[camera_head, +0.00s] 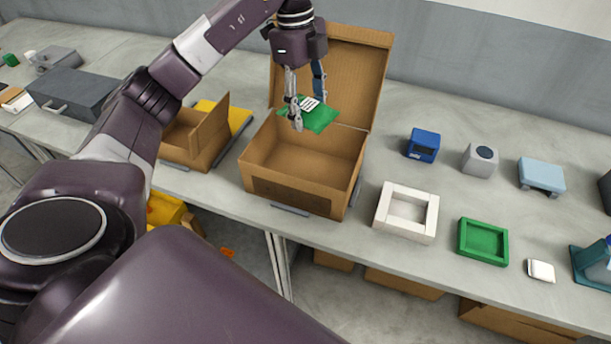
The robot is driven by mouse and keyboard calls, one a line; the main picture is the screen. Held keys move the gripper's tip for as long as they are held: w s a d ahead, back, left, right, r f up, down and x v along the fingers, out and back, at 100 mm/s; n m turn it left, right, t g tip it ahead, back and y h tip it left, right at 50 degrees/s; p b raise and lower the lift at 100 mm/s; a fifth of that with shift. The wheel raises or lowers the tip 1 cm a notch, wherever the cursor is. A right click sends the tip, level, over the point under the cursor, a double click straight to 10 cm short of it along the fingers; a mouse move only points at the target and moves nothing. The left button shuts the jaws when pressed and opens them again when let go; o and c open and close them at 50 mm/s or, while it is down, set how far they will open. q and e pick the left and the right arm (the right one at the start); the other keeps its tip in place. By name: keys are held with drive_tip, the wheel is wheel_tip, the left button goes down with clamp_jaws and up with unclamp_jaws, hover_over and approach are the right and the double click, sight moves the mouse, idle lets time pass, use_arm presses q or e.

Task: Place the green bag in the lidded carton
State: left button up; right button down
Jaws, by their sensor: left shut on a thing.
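The green bag (318,119) is a flat green packet with a white label. My left gripper (298,112) comes down from above and is shut on it, holding it over the back part of the lidded carton. The lidded carton (300,193) is a brown cardboard box on the bench with its lid (352,75) raised upright at the back. The visible inside of the carton looks empty. The bag hangs in front of the lid, roughly at rim height; I cannot tell whether it touches the carton. My right gripper is not in view.
A smaller open cardboard box (180,149) stands left of the carton by a yellow mat (238,115). A dark grey case (70,88) is farther left. To the right are a white frame (383,207), a green tray (463,250), a blue box (423,144) and a grey device (480,160).

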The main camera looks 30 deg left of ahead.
use_arm(q)
drive_tip(key=shift+w+a+f+n, duration=0.1)
drive_tip(key=shift+a+n, duration=0.25)
drive_tip(key=shift+n, duration=0.85)
drive_tip(key=shift+f+n, duration=0.15)
drive_tip(key=shift+n, duration=0.15)
drive_tip(key=b, duration=0.1)
hover_over(307, 177)
wheel_tip(307, 177, down, 6)
drive_tip(key=f, duration=0.4)
drive_tip(key=f+p, duration=0.1)
drive_tip(key=f, duration=0.4)
drive_tip(key=shift+a, duration=0.2)
wheel_tip(307, 177, down, 4)
drive_tip(key=shift+f+p, duration=0.2)
drive_tip(key=shift+p, duration=0.35)
drive_tip(key=shift+f, duration=0.2)
drive_tip(key=shift+f, duration=0.1)
drive_tip(key=o, duration=1.3)
